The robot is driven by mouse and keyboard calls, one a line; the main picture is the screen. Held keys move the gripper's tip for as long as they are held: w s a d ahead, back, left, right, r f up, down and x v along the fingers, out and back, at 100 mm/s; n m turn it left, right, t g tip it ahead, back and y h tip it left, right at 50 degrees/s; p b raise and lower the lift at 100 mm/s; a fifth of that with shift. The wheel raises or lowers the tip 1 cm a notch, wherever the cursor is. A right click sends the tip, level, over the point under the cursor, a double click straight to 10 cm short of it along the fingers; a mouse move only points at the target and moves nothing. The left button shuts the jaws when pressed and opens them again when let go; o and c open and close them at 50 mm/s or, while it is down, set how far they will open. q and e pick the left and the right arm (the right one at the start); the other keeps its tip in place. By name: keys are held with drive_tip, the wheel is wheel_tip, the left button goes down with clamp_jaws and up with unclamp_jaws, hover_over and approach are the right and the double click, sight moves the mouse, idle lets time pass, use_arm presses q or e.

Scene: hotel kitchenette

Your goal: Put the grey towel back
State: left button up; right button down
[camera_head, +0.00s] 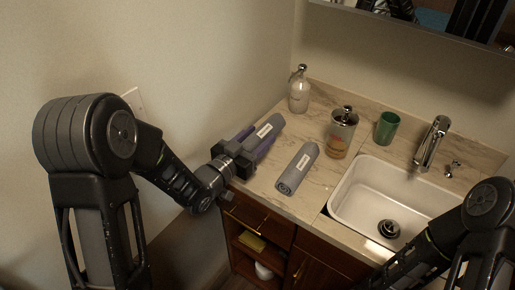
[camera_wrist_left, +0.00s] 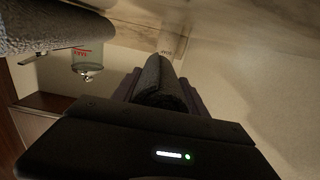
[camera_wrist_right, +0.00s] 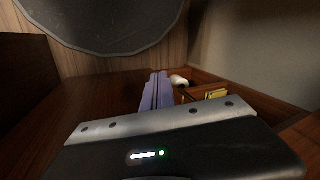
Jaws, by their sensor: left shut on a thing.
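A rolled grey towel with a white label (camera_head: 265,131) lies between the fingers of my left gripper (camera_head: 255,140), at the left end of the counter. The left gripper is shut on it; the roll also shows between the fingers in the left wrist view (camera_wrist_left: 161,88). I cannot tell whether it touches the counter. A second rolled grey towel with a white label (camera_head: 298,168) lies on the counter, left of the sink; its edge fills the upper left of the left wrist view (camera_wrist_left: 50,25). My right gripper (camera_wrist_right: 157,88) shows shut and empty in the right wrist view.
A soap bottle (camera_head: 299,90), a dispenser with a metal top (camera_head: 342,133) and a green cup (camera_head: 387,127) stand along the back of the counter. The sink (camera_head: 350,203) with its faucet (camera_head: 432,142) is at the right. Open shelves (camera_head: 245,235) are below.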

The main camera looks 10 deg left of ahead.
use_arm(q)
drive_tip(key=shift+f, duration=2.05)
drive_tip(key=shift+f+b, duration=0.2)
drive_tip(key=shift+b, duration=0.15)
drive_tip(key=o, duration=1.5)
drive_tip(key=shift+o, duration=0.2)
drive_tip(key=shift+r, duration=0.15)
